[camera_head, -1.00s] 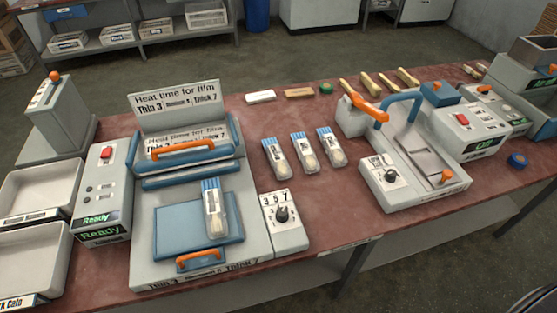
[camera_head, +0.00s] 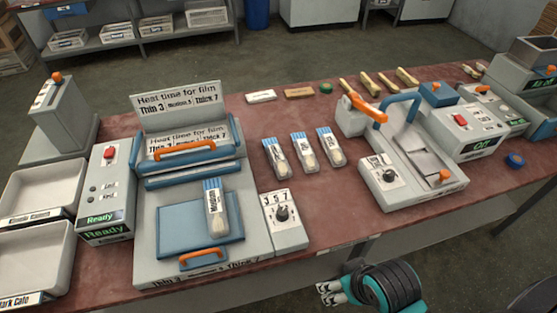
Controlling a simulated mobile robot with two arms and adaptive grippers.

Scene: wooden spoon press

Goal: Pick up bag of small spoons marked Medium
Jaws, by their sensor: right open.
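A clear bag with a blue striped top and a label that appears to read Medium (camera_head: 216,212) lies on the blue pad of the heat sealer (camera_head: 258,238). Pale spoons show through its lower part. Three similar bags lie in a row on the red table to the right: a left one (camera_head: 276,158), a middle one (camera_head: 304,153) and a right one (camera_head: 330,147). Their labels are too small to read surely. My right gripper (camera_head: 328,292) is open and empty at the bottom edge, in front of the table and well right of the sealer bag. My left gripper is out of view.
The sealer's lid with an orange handle (camera_head: 183,149) stands raised behind the bag. A dial box (camera_head: 284,219) adjoins the sealer's right side. A press (camera_head: 412,170) stands at right. Two trays (camera_head: 38,190) are at left. Table between dial box and press is clear.

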